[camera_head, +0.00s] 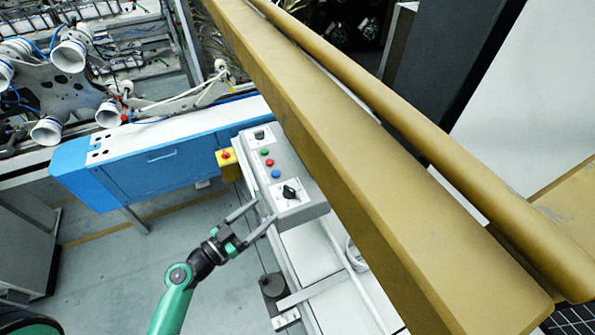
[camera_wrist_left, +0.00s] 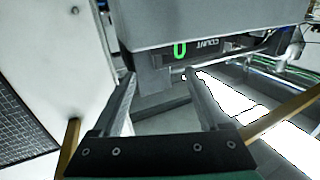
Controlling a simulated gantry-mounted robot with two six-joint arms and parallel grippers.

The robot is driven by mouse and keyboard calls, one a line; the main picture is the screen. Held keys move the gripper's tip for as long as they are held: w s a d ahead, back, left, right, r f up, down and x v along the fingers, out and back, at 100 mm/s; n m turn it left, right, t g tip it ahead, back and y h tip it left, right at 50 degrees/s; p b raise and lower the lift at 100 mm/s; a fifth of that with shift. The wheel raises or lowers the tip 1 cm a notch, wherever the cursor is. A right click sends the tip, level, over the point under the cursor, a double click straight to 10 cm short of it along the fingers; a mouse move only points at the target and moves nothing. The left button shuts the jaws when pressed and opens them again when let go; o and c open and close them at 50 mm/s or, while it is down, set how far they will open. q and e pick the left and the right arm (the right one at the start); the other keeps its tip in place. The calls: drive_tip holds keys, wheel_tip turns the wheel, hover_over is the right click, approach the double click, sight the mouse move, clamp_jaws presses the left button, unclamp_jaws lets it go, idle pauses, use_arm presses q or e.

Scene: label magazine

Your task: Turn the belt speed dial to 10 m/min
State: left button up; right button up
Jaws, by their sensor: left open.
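A grey control box (camera_head: 309,197) carries a black dial with a pointer on a white plate (camera_head: 289,191) at its near end. A second black knob (camera_head: 259,134) is on a white plate at the far end. I cannot read the dial markings or tell the set speed. My left gripper (camera_head: 266,210) is open and empty, with its fingertips close to the near-left side of the box, beside the dial. I cannot tell whether they touch the box. In the left wrist view, the open fingers (camera_wrist_left: 159,75) point at a grey housing (camera_wrist_left: 200,18); no dial shows there.
Green, red and blue buttons (camera_head: 268,162) lie between the knobs. A red emergency button on a yellow box (camera_head: 226,158) is left of the panel. A long ochre beam (camera_head: 350,170) runs close on the right. A display marked COUNT (camera_wrist_left: 208,45) shows a green digit.

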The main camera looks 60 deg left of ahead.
sight(287, 190)
use_arm(q)
drive_tip(key=p+x, duration=0.2)
drive_tip(key=x, duration=0.9)
drive_tip(key=shift+w+a+f, duration=0.1)
drive_tip(key=shift+w, duration=0.1)
drive_tip(key=shift+c, duration=0.3)
clamp_jaws()
